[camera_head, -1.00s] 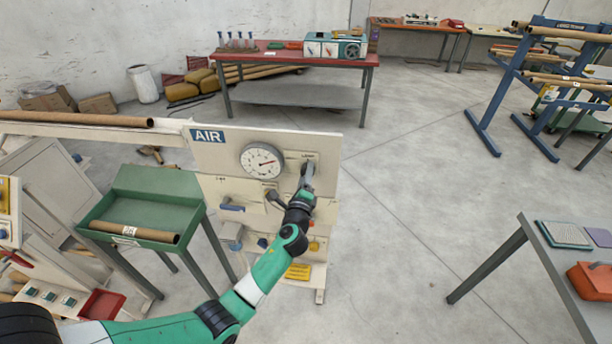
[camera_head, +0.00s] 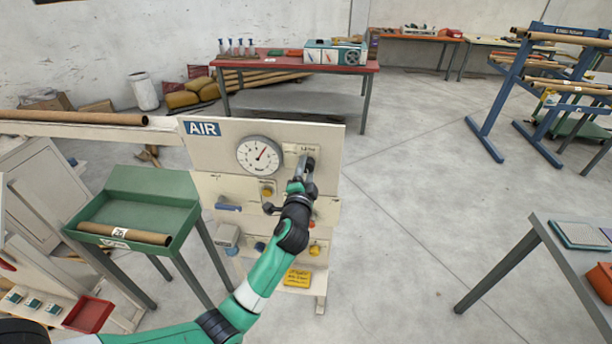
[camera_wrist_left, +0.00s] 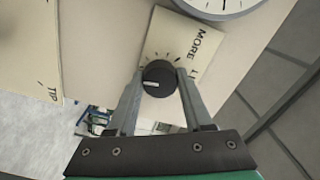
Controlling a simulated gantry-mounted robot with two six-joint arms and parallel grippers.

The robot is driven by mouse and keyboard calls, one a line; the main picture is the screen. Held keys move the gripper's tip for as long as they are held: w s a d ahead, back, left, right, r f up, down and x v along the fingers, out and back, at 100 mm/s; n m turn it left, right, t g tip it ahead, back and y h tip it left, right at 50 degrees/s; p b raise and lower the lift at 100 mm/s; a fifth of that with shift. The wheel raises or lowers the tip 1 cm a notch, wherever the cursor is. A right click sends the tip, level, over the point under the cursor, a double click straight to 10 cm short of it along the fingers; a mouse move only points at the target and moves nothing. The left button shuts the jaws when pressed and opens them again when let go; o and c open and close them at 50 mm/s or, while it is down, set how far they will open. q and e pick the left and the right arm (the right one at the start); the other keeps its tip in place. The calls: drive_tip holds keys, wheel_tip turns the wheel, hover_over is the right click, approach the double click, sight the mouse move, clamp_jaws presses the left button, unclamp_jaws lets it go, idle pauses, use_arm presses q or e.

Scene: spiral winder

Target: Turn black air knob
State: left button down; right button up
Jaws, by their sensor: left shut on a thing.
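The black air knob (camera_wrist_left: 158,80) sits on a cream plate lettered "MORE" in the left wrist view, its white mark pointing left. My left gripper (camera_wrist_left: 160,86) has one finger on each side of the knob and is shut on it. In the head view my left gripper (camera_head: 303,172) reaches the upper right of the air panel (camera_head: 225,160), beside the gauge (camera_head: 260,155). The gripper mostly hides the knob there. The gauge needle points up and right. My right gripper is not in view.
A blue AIR sign (camera_head: 203,129) marks the panel's top left. Other valves and a yellow label (camera_head: 297,278) are below the gauge. A green tray stand (camera_head: 150,182) with a cardboard tube is left of the panel. The floor right of the panel is clear.

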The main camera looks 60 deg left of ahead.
use_arm(q)
drive_tip(key=shift+n+b, duration=1.2)
drive_tip(key=shift+n, duration=0.8)
drive_tip(key=shift+c, duration=1.5)
unclamp_jaws()
drive_tip(key=shift+d, duration=0.1)
drive_tip(key=p+v, duration=0.1)
drive_tip(key=v, duration=1)
drive_tip(key=shift+d+p, duration=0.2)
drive_tip(key=shift+p, duration=0.1)
drive_tip(key=shift+s, duration=0.1)
